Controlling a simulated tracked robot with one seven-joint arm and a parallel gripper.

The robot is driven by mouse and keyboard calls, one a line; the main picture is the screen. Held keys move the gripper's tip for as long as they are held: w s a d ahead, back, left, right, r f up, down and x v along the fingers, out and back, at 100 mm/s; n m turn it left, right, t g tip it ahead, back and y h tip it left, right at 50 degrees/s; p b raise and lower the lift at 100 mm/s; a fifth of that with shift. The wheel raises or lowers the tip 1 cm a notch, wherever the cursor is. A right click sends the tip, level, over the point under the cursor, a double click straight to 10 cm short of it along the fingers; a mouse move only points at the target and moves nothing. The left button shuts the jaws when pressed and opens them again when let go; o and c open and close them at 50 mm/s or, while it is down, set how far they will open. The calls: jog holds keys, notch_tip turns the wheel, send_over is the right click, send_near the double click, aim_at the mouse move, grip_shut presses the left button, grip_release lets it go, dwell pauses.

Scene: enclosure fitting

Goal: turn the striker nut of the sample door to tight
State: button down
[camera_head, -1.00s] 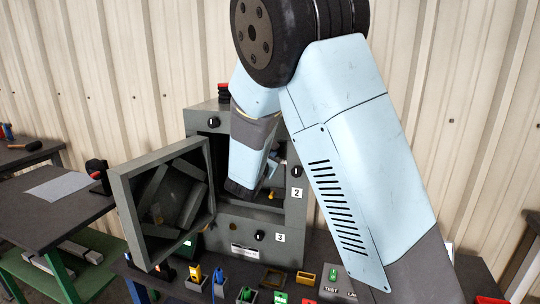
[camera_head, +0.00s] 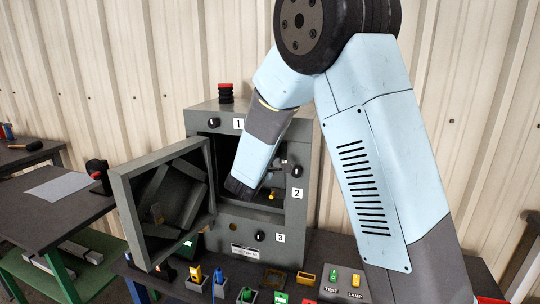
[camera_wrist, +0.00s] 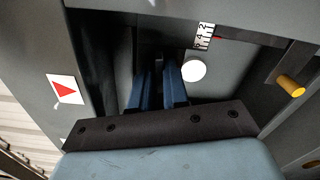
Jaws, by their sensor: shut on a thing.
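The grey cabinet (camera_head: 258,221) stands on the bench with its door (camera_head: 128,212) swung open to the left. My gripper (camera_wrist: 158,72) reaches into the cabinet opening; the forearm hides it in the head view. In the wrist view its two blue fingers are close together, shut on a small dark part at their tips, which appears to be the striker nut; the fingers mostly hide it. A white disc (camera_wrist: 193,71) is beside the fingers.
A yellow-tipped peg (camera_wrist: 291,87) sticks out right of my gripper. A label with a red triangle (camera_wrist: 65,90) is on the left. The opening's walls are close around my wrist. Several coloured parts in small holders, one a yellow one (camera_head: 196,275), line the bench front.

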jog(key=shift+s+d+f+m, duration=0.1)
jog(key=shift+m, duration=9.4)
jog(key=c, duration=1.1)
grip_release()
jog(key=v, duration=1.3)
jog(key=shift+s, duration=0.3)
